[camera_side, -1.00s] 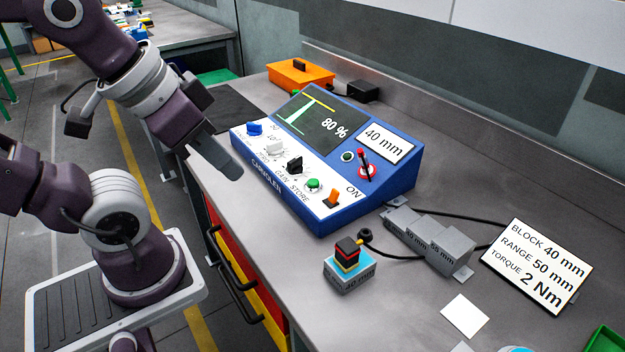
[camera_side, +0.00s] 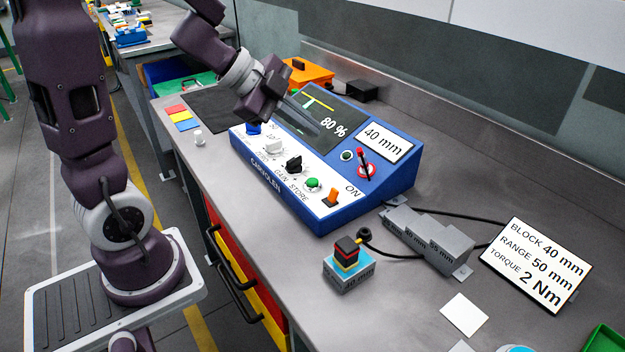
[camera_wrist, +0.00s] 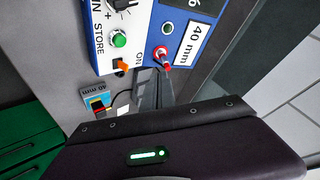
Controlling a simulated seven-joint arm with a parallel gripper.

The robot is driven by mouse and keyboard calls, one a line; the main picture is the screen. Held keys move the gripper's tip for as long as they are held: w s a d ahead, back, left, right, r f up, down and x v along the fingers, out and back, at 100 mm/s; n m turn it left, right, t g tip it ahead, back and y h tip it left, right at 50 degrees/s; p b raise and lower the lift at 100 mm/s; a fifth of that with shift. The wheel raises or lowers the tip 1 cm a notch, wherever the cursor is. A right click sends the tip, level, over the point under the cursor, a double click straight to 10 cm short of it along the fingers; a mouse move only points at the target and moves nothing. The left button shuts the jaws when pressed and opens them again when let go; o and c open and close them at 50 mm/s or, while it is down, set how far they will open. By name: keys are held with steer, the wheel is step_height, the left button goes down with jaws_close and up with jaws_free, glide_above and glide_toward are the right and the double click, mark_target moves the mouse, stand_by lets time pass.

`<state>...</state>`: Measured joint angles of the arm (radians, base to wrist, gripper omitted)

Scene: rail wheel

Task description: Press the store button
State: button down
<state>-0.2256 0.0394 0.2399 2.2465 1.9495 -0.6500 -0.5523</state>
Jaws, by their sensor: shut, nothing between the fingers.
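The store button is a green round button (camera_side: 313,184) above the "STORE" label on the white strip of the blue device (camera_side: 375,194). It also shows in the wrist view (camera_wrist: 119,39), with nothing covering it. My gripper (camera_side: 316,130) is shut and empty. In the side view its fingers appear in front of the device's screen, up and to the left of the button, and apart from the button. In the wrist view the shut fingers (camera_wrist: 153,88) appear beside the device's lower edge.
Near the button are black (camera_side: 294,164) and white (camera_side: 274,147) knobs, an orange switch (camera_side: 332,197) and a red toggle (camera_side: 365,163). A block with a black-and-red probe (camera_side: 347,250) stands in front. Grey stepped blocks (camera_side: 430,240) and a text card (camera_side: 535,266) lie right.

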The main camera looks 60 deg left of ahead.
mark_target(308, 181)
steer(key=shift+f, duration=0.15)
steer(key=shift+f, duration=4.3)
steer(key=shift+f, duration=0.1)
steer(key=shift+f, duration=0.3)
steer(key=shift+f, duration=0.45)
steer(key=shift+r, duration=0.85)
steer(key=shift+r, duration=2.55)
